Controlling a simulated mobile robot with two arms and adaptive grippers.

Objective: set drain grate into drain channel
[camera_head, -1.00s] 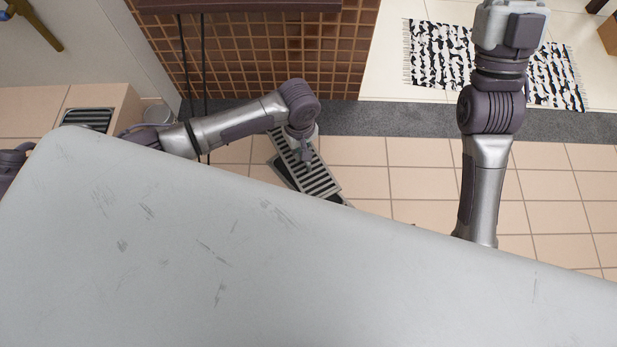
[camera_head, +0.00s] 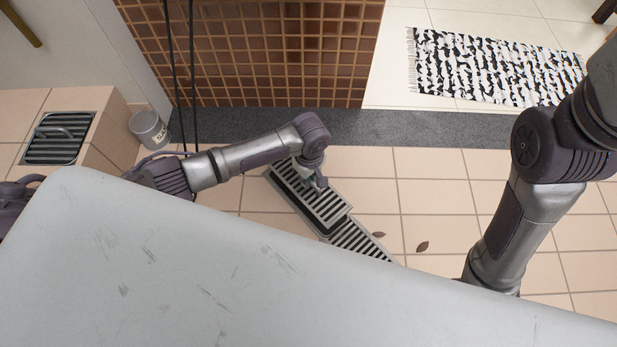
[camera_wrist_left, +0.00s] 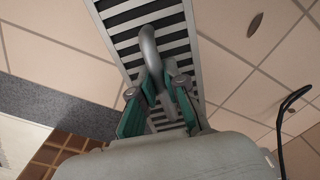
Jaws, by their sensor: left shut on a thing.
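The drain grate (camera_head: 333,211), a light metal frame with dark slots, is under my left gripper (camera_head: 317,184). In the left wrist view the gripper (camera_wrist_left: 160,95) is shut on the grate's grey curved handle (camera_wrist_left: 149,45), with the slats (camera_wrist_left: 125,17) beyond it. The drain channel (camera_head: 286,196) shows as a dark strip in the tiled floor along the grate's left side. The grate lies over it, roughly parallel; I cannot tell whether it is seated or just above. My right gripper is not in view.
Another slatted section (camera_head: 360,240) continues the channel line at lower right. A second grate with a handle (camera_head: 60,137) lies on the tiled ledge at left, beside a metal bucket (camera_head: 148,130). My grey body covers the foreground.

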